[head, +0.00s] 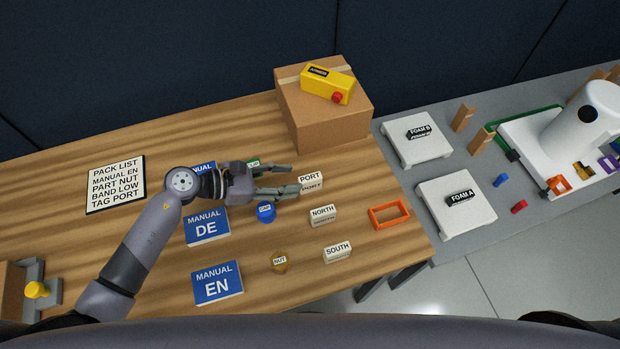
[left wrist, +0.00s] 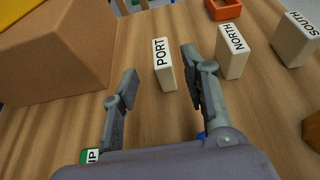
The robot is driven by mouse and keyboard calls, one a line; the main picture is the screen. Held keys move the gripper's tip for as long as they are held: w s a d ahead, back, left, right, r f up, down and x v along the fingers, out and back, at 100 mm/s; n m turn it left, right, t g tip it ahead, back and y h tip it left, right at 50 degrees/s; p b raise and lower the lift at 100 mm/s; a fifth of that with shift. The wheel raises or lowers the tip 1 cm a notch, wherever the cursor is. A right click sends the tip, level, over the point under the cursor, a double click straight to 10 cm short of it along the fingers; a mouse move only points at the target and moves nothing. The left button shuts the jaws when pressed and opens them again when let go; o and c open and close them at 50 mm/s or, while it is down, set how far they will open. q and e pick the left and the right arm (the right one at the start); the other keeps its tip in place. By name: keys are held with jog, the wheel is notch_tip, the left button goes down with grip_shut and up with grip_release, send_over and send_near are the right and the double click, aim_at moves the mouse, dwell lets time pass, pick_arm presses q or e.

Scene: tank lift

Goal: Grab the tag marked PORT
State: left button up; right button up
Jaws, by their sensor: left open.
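The white PORT tag (head: 311,181) stands upright on the wooden table, just ahead of my left gripper's fingertips in the head view. In the left wrist view the PORT tag (left wrist: 164,66) stands beyond the fingertips, between their lines and nearer the right finger. My left gripper (head: 292,179) is open and empty; its two spread fingers also show in the left wrist view (left wrist: 158,75). The pack list (head: 116,185) reads TAG PORT. My right gripper is not in view.
The NORTH tag (head: 322,216) and SOUTH tag (head: 337,252) stand nearby. A blue cap (head: 265,212) and an orange frame (head: 389,214) are also close. A cardboard box (head: 335,128) with a yellow button box (head: 325,84) stands behind. Blue manuals (head: 207,227) lie left.

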aim_at(304, 179)
pick_arm(q)
jog(key=p+x, duration=0.1)
jog(key=x, duration=0.3)
jog(key=shift+s+d+p, duration=0.1)
jog(key=shift+d+p, duration=0.2)
jog(key=shift+a, duration=0.1)
grip_shut()
